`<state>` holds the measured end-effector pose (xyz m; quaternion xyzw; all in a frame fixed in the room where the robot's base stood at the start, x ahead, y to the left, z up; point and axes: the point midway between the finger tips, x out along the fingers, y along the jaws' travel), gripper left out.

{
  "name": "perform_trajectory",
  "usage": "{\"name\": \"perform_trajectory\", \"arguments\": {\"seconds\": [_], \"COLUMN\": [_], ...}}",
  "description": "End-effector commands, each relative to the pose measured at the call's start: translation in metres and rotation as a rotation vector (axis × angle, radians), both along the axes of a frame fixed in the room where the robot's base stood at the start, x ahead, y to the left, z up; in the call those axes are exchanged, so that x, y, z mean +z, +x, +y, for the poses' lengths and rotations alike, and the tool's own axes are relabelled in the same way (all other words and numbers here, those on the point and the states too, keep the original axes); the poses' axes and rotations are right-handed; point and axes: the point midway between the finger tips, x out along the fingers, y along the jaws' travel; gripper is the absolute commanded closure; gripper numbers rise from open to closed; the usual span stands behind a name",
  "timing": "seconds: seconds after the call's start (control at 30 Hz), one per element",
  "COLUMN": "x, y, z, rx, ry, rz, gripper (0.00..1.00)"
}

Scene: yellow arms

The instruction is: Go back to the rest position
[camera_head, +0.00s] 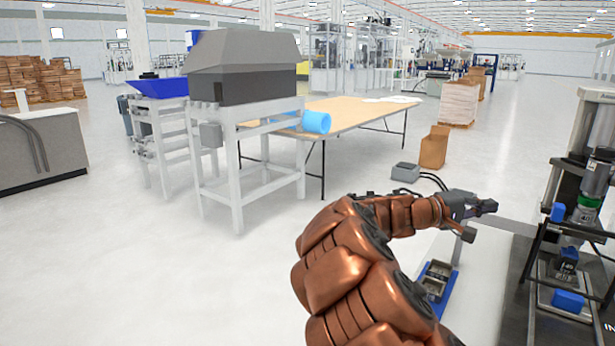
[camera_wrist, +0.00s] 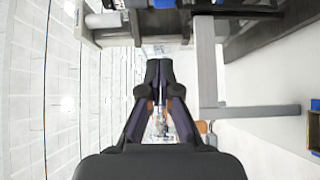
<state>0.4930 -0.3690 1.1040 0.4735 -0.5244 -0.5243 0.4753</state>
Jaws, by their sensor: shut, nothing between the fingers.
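My gripper (camera_head: 487,207) is at the end of my copper-coloured arm, right of the middle in the head view. No object of the task other than my arm shows.
A blue tray with grey metal parts (camera_head: 437,283) lies below my gripper. A wooden table (camera_head: 350,116), a grey machine (camera_head: 245,70) and a cardboard box (camera_head: 434,148) stand farther back.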

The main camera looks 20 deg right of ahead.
Motion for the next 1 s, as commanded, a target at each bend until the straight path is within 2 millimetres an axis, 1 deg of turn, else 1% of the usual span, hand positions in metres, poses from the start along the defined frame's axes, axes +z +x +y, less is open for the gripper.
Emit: {"name": "perform_trajectory", "arguments": {"seconds": [0.07,0.17,0.27,0.3,0.37,0.4,0.47,0.5,0.57,0.6,0.67,0.77,0.8,0.87,0.9,0.97,1.0], "x": [0.0,0.006,0.009,0.01,0.006,0.003,-0.005,-0.01,-0.019,-0.026,-0.036,-0.054,-0.061,-0.07,-0.077,-0.085,-0.09], "y": [0.0,-0.018,-0.049,-0.064,-0.085,-0.099,-0.118,-0.129,-0.145,-0.155,-0.168,-0.189,-0.197,-0.207,-0.215,-0.227,-0.233], "z": [0.0,0.003,0.01,0.015,0.024,0.031,0.042,0.051,0.066,0.077,0.095,0.128,0.143,0.167,0.183,0.209,0.227], "rx": [0.0,-0.028,-0.078,-0.1,-0.129,-0.146,-0.169,-0.18,-0.194,-0.202,-0.208,-0.211,-0.208,-0.201,-0.195,-0.183,-0.171], "ry": [0.0,0.039,0.116,0.156,0.227,0.273,0.35,0.401,0.482,0.538,0.621,0.768,0.829,0.917,0.979,1.07,1.129], "rz": [0.0,-0.024,-0.059,-0.078,-0.103,-0.12,-0.138,-0.15,-0.168,-0.174,-0.183,-0.187,-0.185,-0.179,-0.17,-0.155,-0.14], "gripper": [1.0,1.0,1.0,1.0,1.0,1.0,1.0,1.0,1.0,1.0,1.0,1.0,1.0,1.0,1.0,1.0,1.0]}}
